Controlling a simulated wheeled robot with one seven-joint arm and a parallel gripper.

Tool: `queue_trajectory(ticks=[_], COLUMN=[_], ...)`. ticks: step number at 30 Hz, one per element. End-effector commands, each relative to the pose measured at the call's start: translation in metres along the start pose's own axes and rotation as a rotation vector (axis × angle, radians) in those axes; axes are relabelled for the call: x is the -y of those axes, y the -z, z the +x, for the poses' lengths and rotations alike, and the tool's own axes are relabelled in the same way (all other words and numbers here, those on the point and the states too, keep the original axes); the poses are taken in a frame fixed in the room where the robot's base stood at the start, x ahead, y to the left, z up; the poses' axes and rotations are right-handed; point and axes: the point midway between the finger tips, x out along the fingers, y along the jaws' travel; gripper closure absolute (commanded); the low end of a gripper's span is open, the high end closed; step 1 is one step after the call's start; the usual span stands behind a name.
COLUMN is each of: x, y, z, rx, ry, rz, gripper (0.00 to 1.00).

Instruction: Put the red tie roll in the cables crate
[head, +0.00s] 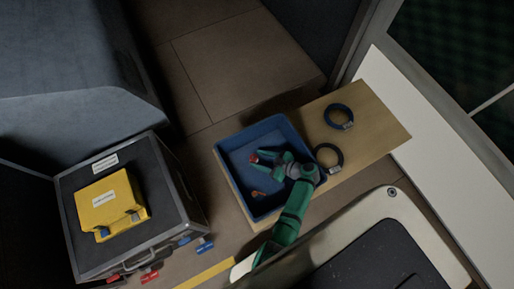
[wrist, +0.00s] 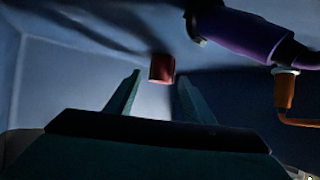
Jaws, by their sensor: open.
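The small red tie roll (head: 254,158) is within the crate's outline, just past the tips of my gripper (head: 262,162). In the wrist view the red tie roll (wrist: 161,69) shows between and slightly beyond the two finger ends. My gripper (wrist: 158,80) is open there, with a gap visible beside the left finger. I cannot tell whether the roll touches the crate floor. My green arm hides the crate's right part.
A purple cable part (wrist: 240,30) and an orange plug (wrist: 285,90) lie in the crate to the right. Two dark cable coils (head: 339,116) lie on the wooden board (head: 385,135). A yellow box (head: 105,200) sits on a dark case (head: 155,165) at left.

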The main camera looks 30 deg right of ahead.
Motion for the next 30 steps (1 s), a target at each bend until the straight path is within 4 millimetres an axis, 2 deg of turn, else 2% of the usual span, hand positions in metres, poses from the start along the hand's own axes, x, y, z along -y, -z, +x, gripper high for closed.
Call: queue_trajectory(ticks=[6,12,30], x=[0.0,0.0,0.0], y=[0.0,0.0,0.0], z=[-0.036,-0.055,-0.059], rx=[0.001,0.0,0.0], ry=[-0.001,-0.001,0.0], rz=[0.0,0.0,0.001], gripper=[0.52,0.52,0.52])
